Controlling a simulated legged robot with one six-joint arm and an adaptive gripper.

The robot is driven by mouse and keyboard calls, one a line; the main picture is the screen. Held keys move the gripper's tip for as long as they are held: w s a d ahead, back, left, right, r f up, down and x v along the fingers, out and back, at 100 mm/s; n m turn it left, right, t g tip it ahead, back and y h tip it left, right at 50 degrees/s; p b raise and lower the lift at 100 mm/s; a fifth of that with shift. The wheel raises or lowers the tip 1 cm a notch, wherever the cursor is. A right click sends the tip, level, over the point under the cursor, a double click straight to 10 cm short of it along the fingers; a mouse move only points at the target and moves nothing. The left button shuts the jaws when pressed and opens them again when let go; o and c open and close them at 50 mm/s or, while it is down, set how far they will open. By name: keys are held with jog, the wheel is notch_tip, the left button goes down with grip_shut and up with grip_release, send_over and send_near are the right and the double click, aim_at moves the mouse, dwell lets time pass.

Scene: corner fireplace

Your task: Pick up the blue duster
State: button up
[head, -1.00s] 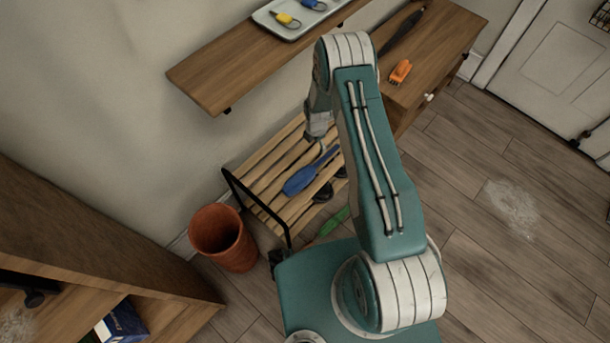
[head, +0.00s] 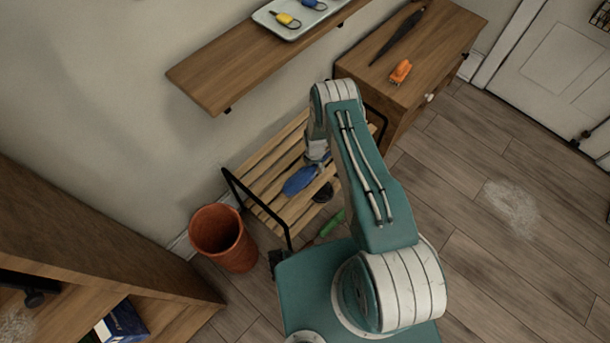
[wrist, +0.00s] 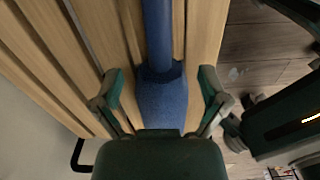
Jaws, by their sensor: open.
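The blue duster (head: 300,180) lies on the slatted wooden rack (head: 262,159) in the head view. In the wrist view the duster (wrist: 163,100) runs lengthwise, its narrow handle toward the top and its wider part low in the picture. My gripper (wrist: 161,92) is open, with one finger on each side of the wider part. I cannot tell whether the fingers touch it. In the head view my arm hides the gripper's fingers and part of the duster's handle end.
A terracotta pot (head: 222,238) stands left of the rack. A wooden shelf (head: 215,85) with a tray of padlocks is above. A wooden cabinet (head: 440,50) at the back right holds an orange item (head: 401,72) and a dark long object. A green item (head: 332,223) lies below the rack.

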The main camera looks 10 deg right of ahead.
jog(key=shift+f, duration=0.95)
jog(key=c, duration=1.3)
jog(key=shift+r, duration=0.15)
